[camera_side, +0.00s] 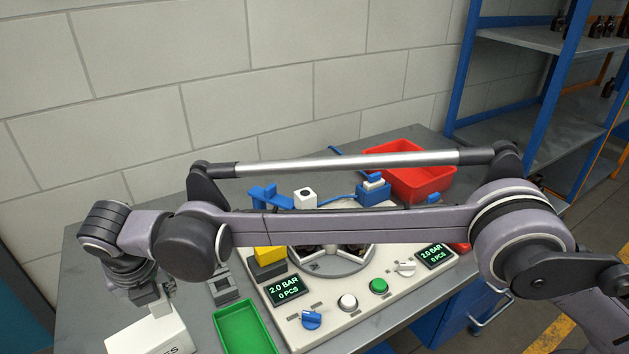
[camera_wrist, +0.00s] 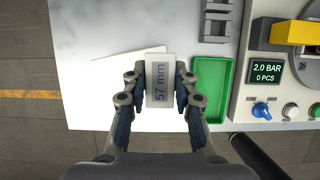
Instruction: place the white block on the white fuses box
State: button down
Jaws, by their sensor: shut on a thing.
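My gripper (camera_wrist: 160,82) is shut on the white block (camera_wrist: 158,66), with one finger on each side of it. The block's upper face reads "57 mm" in the wrist view. The side view shows the block (camera_side: 161,308) below my gripper (camera_side: 155,297), over the white fuses box (camera_side: 148,335). The box is at the lower left and is cut off by the frame's bottom edge. In the wrist view the box (camera_wrist: 118,68) shows partly behind the block and left finger. I cannot tell whether block and box touch.
A green tray (camera_side: 243,332) lies right of the box, with a grey slotted fixture (camera_side: 222,284) behind it. A control panel (camera_side: 334,322) with knobs, buttons and displays stands further right. A red bin (camera_side: 409,183) is at the back. The table is clear left of the box.

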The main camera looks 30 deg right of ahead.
aim_at(161, 320)
jog(key=shift+s+a+f, duration=0.2)
jog(key=shift+a+f, duration=0.25)
jog(key=shift+a, duration=0.3)
jog(key=shift+a+f, duration=0.1)
jog(key=shift+f, duration=1.95)
jog(key=shift+f, duration=0.1)
jog(key=c, duration=1.1)
grip_release()
jog(key=shift+o, duration=0.2)
